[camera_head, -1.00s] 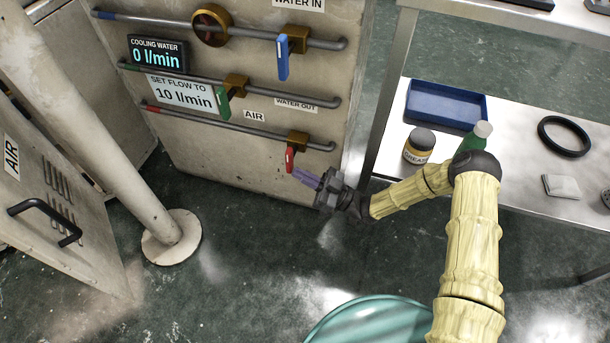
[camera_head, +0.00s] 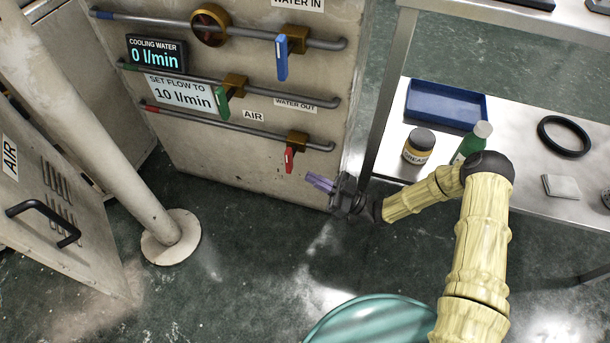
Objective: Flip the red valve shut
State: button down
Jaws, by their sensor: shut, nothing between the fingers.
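The red valve handle (camera_head: 289,159) hangs down from its brass body on the lowest pipe (camera_head: 235,126), the one labelled AIR, so it stands across the pipe. My gripper (camera_head: 309,179) is to the right of the handle and a little lower, with a small gap between the fingertips and the handle. The purple fingers are together and hold nothing. The handle is fully in view.
A blue valve handle (camera_head: 281,58) and a green one (camera_head: 222,102) hang from the pipes above. A steel bench (camera_head: 520,190) at the right carries a blue tray (camera_head: 445,104), a grease jar (camera_head: 419,146) and a green bottle (camera_head: 472,143). A pole (camera_head: 120,155) stands left.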

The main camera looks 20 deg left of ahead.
jog(key=d+f+p, duration=0.3)
jog(key=d+f, duration=0.4)
jog(key=shift+w, duration=0.45)
jog(key=shift+d+f, duration=0.1)
